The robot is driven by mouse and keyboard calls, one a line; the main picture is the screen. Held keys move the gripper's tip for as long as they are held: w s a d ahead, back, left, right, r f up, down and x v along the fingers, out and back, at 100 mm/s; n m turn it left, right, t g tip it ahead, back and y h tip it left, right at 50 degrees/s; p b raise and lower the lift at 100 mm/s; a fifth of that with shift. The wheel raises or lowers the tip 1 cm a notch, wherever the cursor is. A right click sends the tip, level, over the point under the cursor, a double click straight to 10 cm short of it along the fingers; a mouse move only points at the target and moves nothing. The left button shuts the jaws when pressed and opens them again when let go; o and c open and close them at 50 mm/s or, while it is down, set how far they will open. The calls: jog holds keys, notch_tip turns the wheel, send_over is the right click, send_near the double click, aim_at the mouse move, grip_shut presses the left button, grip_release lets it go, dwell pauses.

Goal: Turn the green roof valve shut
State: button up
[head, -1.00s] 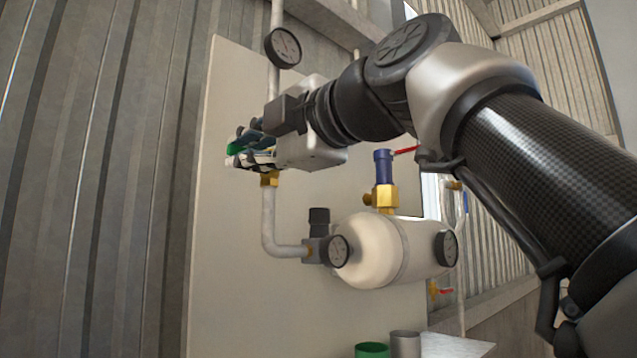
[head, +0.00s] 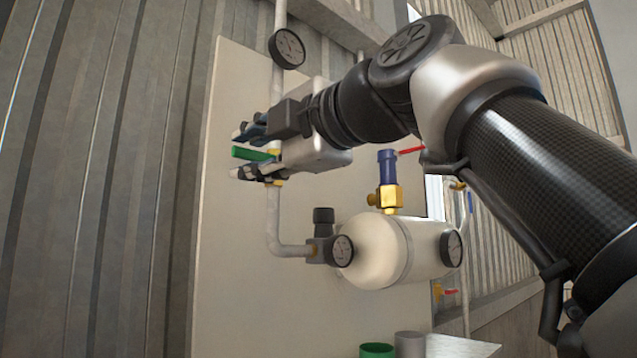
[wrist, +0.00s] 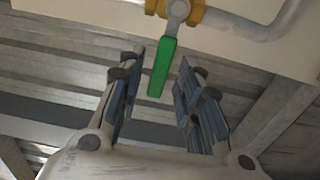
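The green valve handle (head: 253,154) sticks out to the left of the vertical pipe in the head view, roughly level. In the wrist view the green handle (wrist: 162,68) hangs from its brass valve body (wrist: 178,10) and reaches between my fingers. My gripper (head: 240,153) is open around the handle, one finger above it and one below in the head view. In the wrist view my gripper (wrist: 158,88) shows a gap on both sides of the handle, so neither finger touches it. My gripper hides most of the valve body in the head view.
A gauge (head: 287,48) sits on the pipe above my gripper. The white tank (head: 385,250) with a blue and brass fitting (head: 388,180) and a red lever (head: 411,150) stands below right. A green cup (head: 377,350) is lower down. Space left of the panel is clear.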

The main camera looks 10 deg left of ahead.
jog(key=v, duration=1.2)
dwell(0.5)
jog(key=w+d+f+m+g+h, duration=0.1)
jog(key=d+f+m+h, duration=0.45)
jog(key=f, duration=0.75)
jog(key=w+d+f+m+g+h, duration=0.1)
jog(key=w+d+f+m+h, duration=0.1)
jog(key=f+m, duration=0.95)
jog(key=s+d+f+m+g+h, duration=0.1)
jog(key=s+f, duration=0.4)
jog(key=f, duration=0.7)
jog(key=s+d+f+m+g+h, duration=0.2)
jog(key=s+d+f+m, duration=0.3)
jog(key=f, duration=0.7)
jog(key=s+d+f+m+g+h, duration=0.2)
jog(key=s+d+f+m+h, duration=0.1)
jog(key=f, duration=0.9)
jog(key=shift+s+d+m+b, duration=0.35)
jog(key=shift+s+d+m, duration=0.4)
jog(key=shift+s+m, duration=0.15)
